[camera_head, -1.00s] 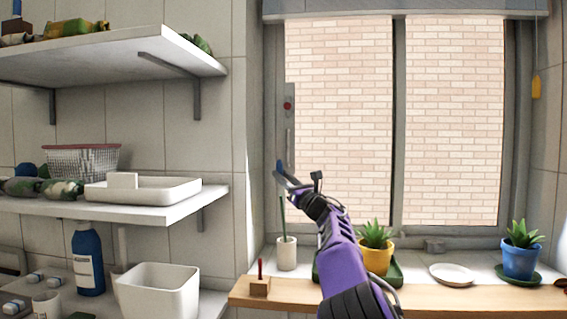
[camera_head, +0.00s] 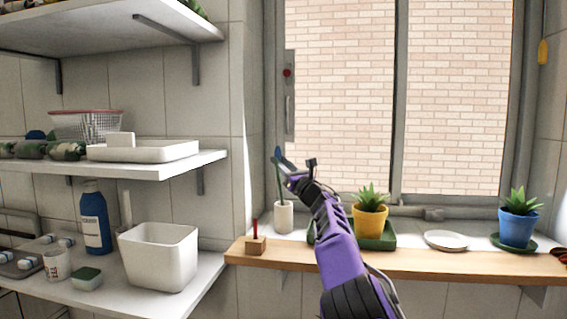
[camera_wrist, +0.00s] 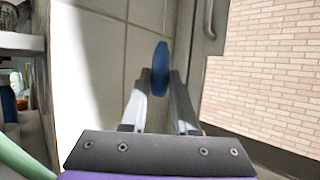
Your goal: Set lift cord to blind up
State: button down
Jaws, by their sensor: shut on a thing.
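The lift cord (camera_head: 544,20) hangs at the upper right beside the window frame, with a yellow pull (camera_head: 543,51) at its end. The blind itself is out of view at the top; the visible glass is uncovered. My gripper (camera_head: 279,159) is at the left side of the window, far from the cord. It is shut on a blue-ended thing, whose blue end (camera_wrist: 161,68) shows at the fingertips in the wrist view. In the head view, a thin green stem runs below the blue end towards a white cup (camera_head: 284,218). The cord is not in the wrist view.
On the wooden sill (camera_head: 400,262) stand a yellow pot (camera_head: 369,221), a white saucer (camera_head: 446,240), a blue pot (camera_head: 518,228) and a small block with a red peg (camera_head: 256,244). Shelves (camera_head: 160,165) fill the left. The air before the right pane is clear.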

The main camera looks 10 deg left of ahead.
jog(key=shift+a+f, duration=0.2)
jog(key=shift+f, duration=0.15)
jog(key=c, duration=0.9)
grip_release()
jog(key=shift+w+a+f, duration=0.1)
jog(key=shift+w+f, duration=0.05)
jog(key=shift+c, duration=0.2)
jog(key=shift+w+a, duration=0.1)
jog(key=shift+d+r, duration=0.2)
jog(key=v, duration=1.7)
jog(key=shift+s+b, duration=0.25)
jog(key=shift+b, duration=0.15)
jog(key=shift+d, duration=0.15)
